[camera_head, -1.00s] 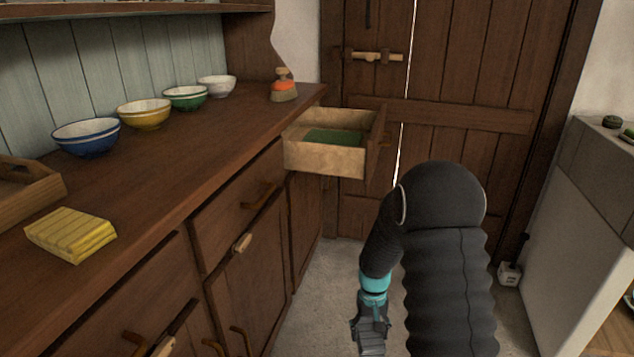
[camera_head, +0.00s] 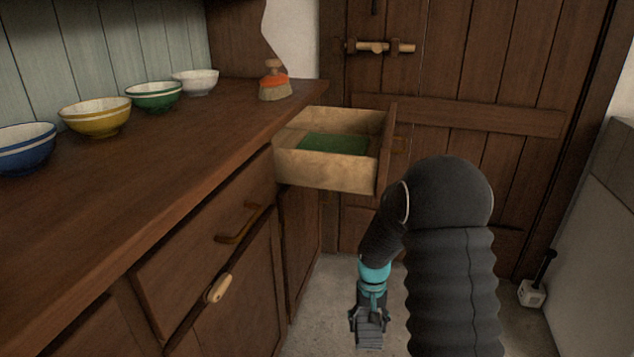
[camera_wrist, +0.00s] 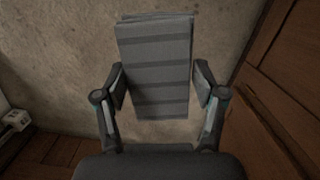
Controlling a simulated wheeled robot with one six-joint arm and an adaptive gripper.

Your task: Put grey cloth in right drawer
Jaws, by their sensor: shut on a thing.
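The folded grey cloth (camera_wrist: 157,70), with darker stripes, is held between the two fingers of my gripper (camera_wrist: 160,88) in the wrist view. In the head view my gripper (camera_head: 369,322) hangs low over the floor, in front of and below the right drawer, and a bit of the grey cloth (camera_head: 370,334) shows between its fingers. The right drawer (camera_head: 325,170) is pulled out at the far end of the counter. Its inside has a green bottom or lining, and no cloth shows in it.
A closed drawer (camera_head: 215,250) is nearer. A plank door (camera_head: 470,80) stands behind. A pale block (camera_head: 600,220) bounds the right side.

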